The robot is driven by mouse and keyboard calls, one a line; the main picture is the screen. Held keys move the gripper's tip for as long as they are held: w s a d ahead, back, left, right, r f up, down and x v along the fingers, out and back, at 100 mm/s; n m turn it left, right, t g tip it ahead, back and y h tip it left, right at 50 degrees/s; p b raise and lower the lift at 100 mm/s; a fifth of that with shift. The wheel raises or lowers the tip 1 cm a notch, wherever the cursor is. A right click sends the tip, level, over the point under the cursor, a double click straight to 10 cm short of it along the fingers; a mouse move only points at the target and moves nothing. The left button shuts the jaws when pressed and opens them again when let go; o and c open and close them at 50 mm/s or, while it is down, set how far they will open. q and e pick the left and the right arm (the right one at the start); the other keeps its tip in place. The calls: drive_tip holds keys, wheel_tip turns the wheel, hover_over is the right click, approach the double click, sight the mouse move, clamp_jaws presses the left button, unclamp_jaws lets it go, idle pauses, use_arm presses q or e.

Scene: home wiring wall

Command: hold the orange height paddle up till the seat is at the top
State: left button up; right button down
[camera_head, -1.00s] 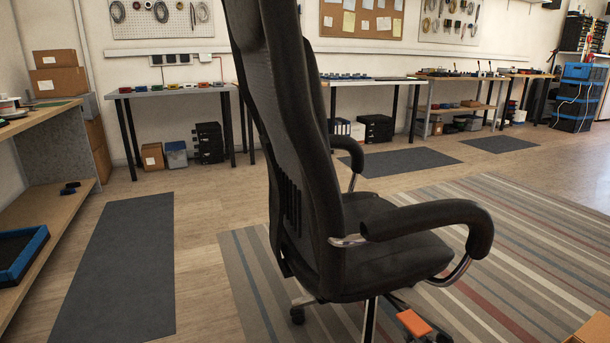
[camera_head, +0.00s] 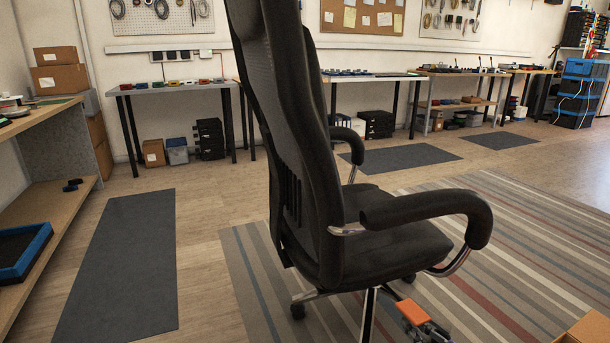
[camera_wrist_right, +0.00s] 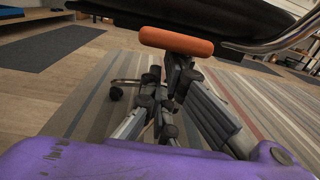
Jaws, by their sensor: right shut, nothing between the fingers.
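The black office chair (camera_head: 335,240) stands in the middle of the head view, its seat (camera_head: 395,250) facing right. The orange height paddle (camera_head: 413,311) sticks out below the seat's right side. In the right wrist view the paddle (camera_wrist_right: 176,41) lies across the top, just under the dark seat (camera_wrist_right: 215,18). My right gripper (camera_head: 432,330) is at the paddle from below, partly hidden by it. In the wrist view its shut fingers (camera_wrist_right: 176,66) reach up to the paddle's underside and seem to touch it, with nothing between them. My left gripper is not in view.
The chair stands on a striped rug (camera_head: 500,260). A cardboard box (camera_head: 590,330) is at the lower right corner. A grey mat (camera_head: 120,265) and a wooden shelf bench (camera_head: 50,200) are at left. Tables (camera_head: 180,88) line the far wall. The floor between is clear.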

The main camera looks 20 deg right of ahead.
sight(413, 315)
drive_tip(key=shift+r+p, duration=1.15)
drive_tip(key=shift+r, duration=1.2)
drive_tip(key=shift+f+b, duration=0.4)
drive_tip(key=shift+f, duration=0.35)
drive_tip(key=shift+f+b, duration=0.5)
drive_tip(key=shift+f, duration=0.05)
wheel_tip(413, 315, down, 7)
drive_tip(key=b, duration=0.8)
drive_tip(key=s+p, duration=0.1)
drive_tip(key=s, duration=0.9)
drive_tip(key=shift+d+r+p, duration=0.25)
drive_tip(key=shift+p, duration=0.15)
